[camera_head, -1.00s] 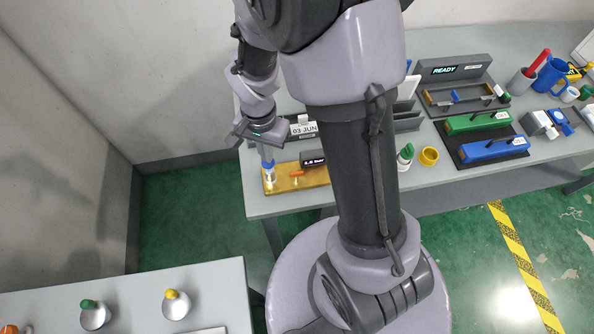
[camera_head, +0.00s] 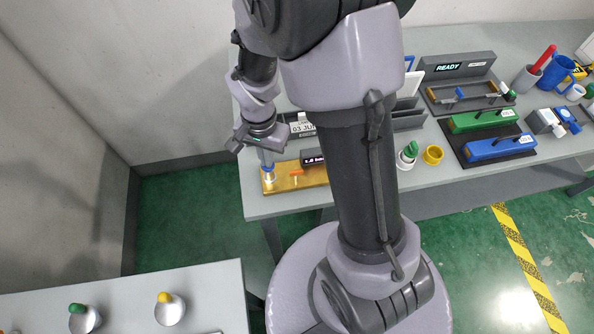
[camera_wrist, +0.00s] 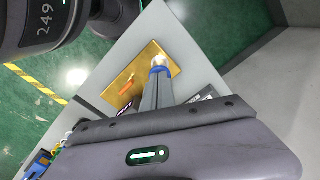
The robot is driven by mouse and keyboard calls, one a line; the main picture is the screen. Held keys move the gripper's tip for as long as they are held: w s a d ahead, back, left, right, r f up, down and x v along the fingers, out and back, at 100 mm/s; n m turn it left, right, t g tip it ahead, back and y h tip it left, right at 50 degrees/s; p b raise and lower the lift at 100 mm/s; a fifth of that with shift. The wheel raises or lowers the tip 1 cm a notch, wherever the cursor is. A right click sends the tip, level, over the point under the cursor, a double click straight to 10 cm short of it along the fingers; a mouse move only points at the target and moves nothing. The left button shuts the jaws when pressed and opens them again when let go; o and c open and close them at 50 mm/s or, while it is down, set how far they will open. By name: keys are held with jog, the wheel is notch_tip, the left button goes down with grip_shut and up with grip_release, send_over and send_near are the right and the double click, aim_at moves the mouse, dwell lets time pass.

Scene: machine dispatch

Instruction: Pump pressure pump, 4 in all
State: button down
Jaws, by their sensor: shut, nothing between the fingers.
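The pressure pump has a gold base plate (camera_head: 284,183), a small dark display (camera_head: 312,160) with text too small to read surely, and an orange lever (camera_head: 297,172). Its blue-topped plunger (camera_head: 268,170) stands at the left end of the plate. My gripper (camera_head: 266,160) is shut and empty, pointing down with its fingertips right at the plunger's top. In the wrist view the shut fingers (camera_wrist: 158,78) meet the blue cap (camera_wrist: 158,69), and I cannot tell if they press on it. The gold plate (camera_wrist: 140,67) and orange lever (camera_wrist: 127,86) show beside them.
A date block (camera_head: 301,127) stands behind the pump. To the right are a white-and-green bottle (camera_head: 407,154), a yellow ring (camera_head: 433,155), green (camera_head: 483,121) and blue (camera_head: 499,149) blocks and a READY station (camera_head: 457,68). Another table (camera_head: 120,288) is at lower left.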

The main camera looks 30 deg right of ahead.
jog(key=shift+f, duration=0.45)
jog(key=shift+r, duration=0.1)
jog(key=shift+r+p, duration=1.5)
jog(key=shift+r, duration=0.75)
notch_tip(320, 180, up, 6)
jog(key=p, duration=0.4)
